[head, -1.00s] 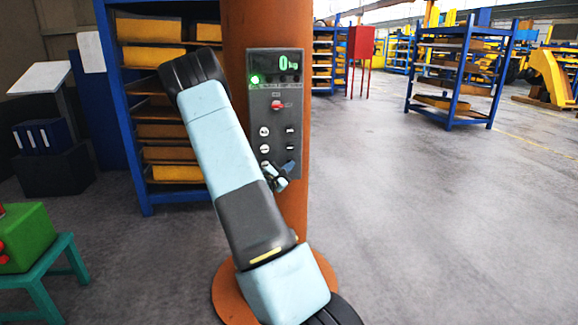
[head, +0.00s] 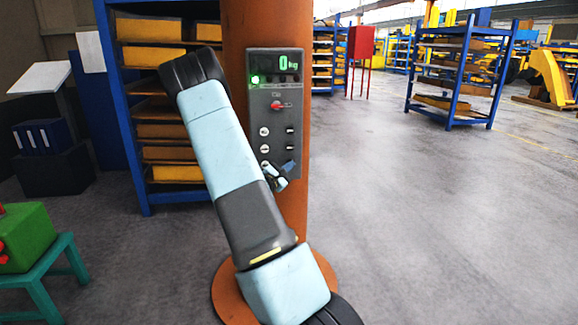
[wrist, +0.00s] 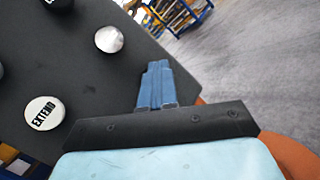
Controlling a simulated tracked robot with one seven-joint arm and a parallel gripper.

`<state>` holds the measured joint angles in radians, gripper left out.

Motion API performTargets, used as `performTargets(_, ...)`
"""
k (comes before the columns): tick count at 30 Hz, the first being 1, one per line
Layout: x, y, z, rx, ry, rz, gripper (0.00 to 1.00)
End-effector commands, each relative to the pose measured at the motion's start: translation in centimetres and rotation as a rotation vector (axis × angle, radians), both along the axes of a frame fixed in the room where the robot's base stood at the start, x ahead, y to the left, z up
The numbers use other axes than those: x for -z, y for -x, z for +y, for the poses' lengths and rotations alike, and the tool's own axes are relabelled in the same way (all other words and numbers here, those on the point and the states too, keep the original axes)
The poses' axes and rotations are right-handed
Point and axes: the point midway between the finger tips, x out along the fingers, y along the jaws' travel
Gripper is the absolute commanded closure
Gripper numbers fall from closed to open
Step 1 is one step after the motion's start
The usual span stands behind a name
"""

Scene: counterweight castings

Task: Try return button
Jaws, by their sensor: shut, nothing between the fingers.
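A dark grey control panel (head: 274,115) is on the orange column, with a lit 0 kg display (head: 288,62), a green light (head: 255,79) and a red knob (head: 277,105). Below are pale round buttons (head: 264,131) on the left and smaller controls (head: 290,131) on the right. The head view is too small to read their labels. My gripper (head: 290,166) is shut and empty at the panel's lower right; contact cannot be told. No return label is readable.
A blue rack (head: 137,130) with yellow bins stands behind my arm on the left. A green box (head: 26,238) sits on a teal stool (head: 62,262) at lower left. Open grey floor (head: 430,220) lies on the right, with another blue rack (head: 450,80) farther back.

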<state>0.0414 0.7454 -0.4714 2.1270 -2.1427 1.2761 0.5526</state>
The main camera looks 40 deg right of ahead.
Motion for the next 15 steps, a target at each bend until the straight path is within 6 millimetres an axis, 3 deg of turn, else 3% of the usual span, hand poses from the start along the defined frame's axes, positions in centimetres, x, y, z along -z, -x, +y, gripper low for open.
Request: performTargets(15,0.0,1.4,0.9,-0.001,0.000,-0.001,1.00)
